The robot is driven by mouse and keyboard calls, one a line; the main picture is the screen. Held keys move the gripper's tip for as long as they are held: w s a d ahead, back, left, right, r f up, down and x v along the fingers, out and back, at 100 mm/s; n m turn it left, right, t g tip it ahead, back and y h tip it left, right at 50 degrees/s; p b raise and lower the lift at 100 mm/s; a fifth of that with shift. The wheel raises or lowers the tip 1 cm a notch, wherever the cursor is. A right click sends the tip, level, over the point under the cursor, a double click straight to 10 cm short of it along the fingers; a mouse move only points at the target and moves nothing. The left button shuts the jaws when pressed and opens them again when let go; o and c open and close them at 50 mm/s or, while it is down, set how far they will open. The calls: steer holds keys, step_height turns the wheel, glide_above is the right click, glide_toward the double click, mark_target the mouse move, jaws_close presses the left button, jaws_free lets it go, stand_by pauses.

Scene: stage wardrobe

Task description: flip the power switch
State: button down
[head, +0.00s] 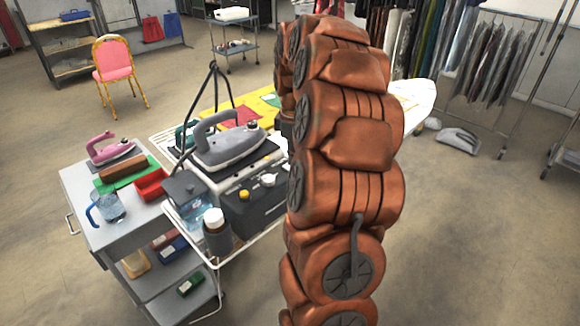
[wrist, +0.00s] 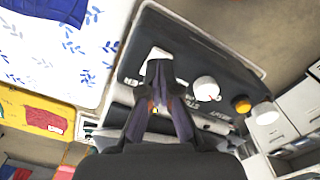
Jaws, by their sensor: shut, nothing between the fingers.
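The dark front panel of the ironing station (head: 262,207) shows in the head view, left of my arm, with a yellow knob (head: 244,194) and a white knob (head: 268,180). In the wrist view the same panel (wrist: 190,50) is seen close up. A white switch-like piece (wrist: 152,56) on it is partly hidden behind my fingertips. My gripper (wrist: 161,72) is shut and empty, its tips overlapping that piece; I cannot tell whether they touch. The white knob (wrist: 206,89) and yellow knob (wrist: 241,104) are to the right. My gripper is hidden behind my arm in the head view.
A grey iron (head: 230,145) rests on top of the station. A white-capped bottle (head: 215,232) stands in front of the panel. A grey cart (head: 95,205) with a pink iron, jug and red tray is at left. Open floor lies around.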

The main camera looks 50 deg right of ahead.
steer(key=shift+f+b, duration=0.5)
steer(key=shift+f, duration=0.55)
stand_by(0.7)
steer(key=shift+r, duration=0.15)
steer(key=shift+r+p, duration=0.8)
steer(key=shift+r, duration=2.55)
